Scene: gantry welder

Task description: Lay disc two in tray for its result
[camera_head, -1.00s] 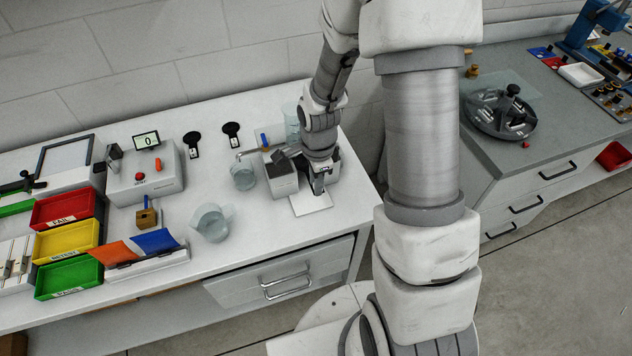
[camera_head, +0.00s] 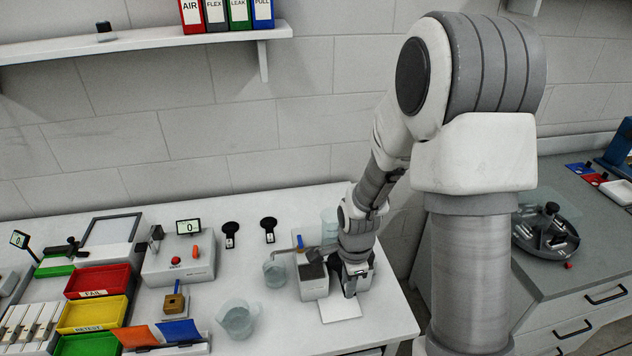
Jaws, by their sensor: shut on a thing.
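My gripper (camera_head: 349,290) points down at the near edge of a dark-topped station, just over a white square plate (camera_head: 342,309). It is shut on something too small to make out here. I cannot tell disc two apart in this view. Three trays stand at the left front of the bench: a red one marked FAIL (camera_head: 95,294), a yellow one marked RETEST (camera_head: 90,329), and a green one (camera_head: 62,349) cut by the lower edge. I see no disc in their visible parts.
A grey tester (camera_head: 178,262) with a display reading 0 stands right of the trays. A clear jug (camera_head: 238,318), a beaker (camera_head: 275,272) and a brass-coloured block (camera_head: 174,300) stand between trays and gripper. A shelf (camera_head: 150,42) with binders hangs above.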

